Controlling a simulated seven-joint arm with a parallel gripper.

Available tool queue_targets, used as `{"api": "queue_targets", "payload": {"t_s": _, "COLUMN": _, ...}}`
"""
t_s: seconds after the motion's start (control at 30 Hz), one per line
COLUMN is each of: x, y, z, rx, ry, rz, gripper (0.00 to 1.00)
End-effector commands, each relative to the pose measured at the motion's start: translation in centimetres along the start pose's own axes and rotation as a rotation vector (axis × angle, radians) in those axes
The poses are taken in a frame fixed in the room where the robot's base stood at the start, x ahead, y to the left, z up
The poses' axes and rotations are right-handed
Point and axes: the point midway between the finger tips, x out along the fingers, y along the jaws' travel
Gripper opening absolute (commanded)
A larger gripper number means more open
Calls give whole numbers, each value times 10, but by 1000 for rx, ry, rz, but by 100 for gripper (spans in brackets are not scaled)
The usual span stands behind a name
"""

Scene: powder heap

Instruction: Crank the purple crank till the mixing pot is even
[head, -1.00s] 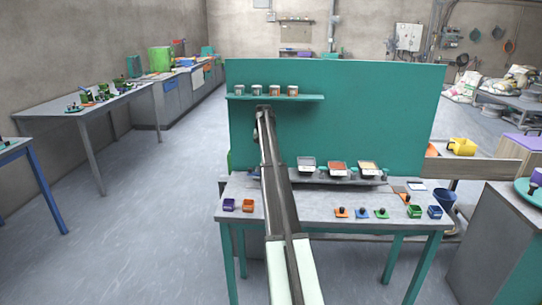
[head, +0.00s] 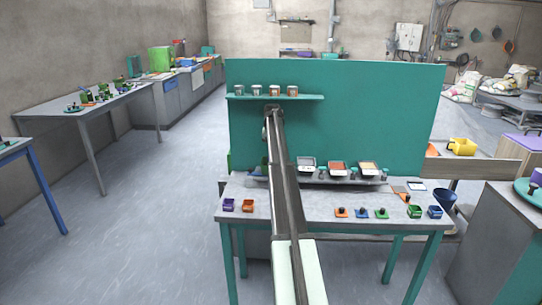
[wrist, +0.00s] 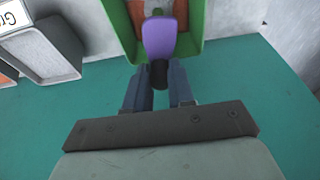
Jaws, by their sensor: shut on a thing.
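The purple crank (wrist: 160,38) shows in the wrist view, its arm lying over a green open box-like housing (wrist: 195,35), probably the mixing pot. Reddish-brown shows inside the housing, but the crank covers much of it, so I cannot tell how even the contents are. My gripper (wrist: 160,88) has its two dark fingers shut on the black knob (wrist: 158,75) at the near end of the crank. In the head view my own arm hides the crank and the gripper.
A grey tray (wrist: 45,55) lies left of the housing. On the table (head: 320,208), an orange-filled tray (head: 337,168) and others stand along the back by the green panel (head: 380,110). Small purple (head: 228,204) and orange boxes (head: 248,205) sit front left. Cups stand on the shelf above.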

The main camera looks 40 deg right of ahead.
Motion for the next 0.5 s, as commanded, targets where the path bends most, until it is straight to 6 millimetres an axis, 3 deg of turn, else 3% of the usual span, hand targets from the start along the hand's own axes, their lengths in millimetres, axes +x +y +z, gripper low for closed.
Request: {"api": "queue_targets", "payload": {"t_s": 0.5, "x": -1, "y": 10, "z": 4, "rx": -1, "ry": -2, "rz": 0, "gripper": 0}}
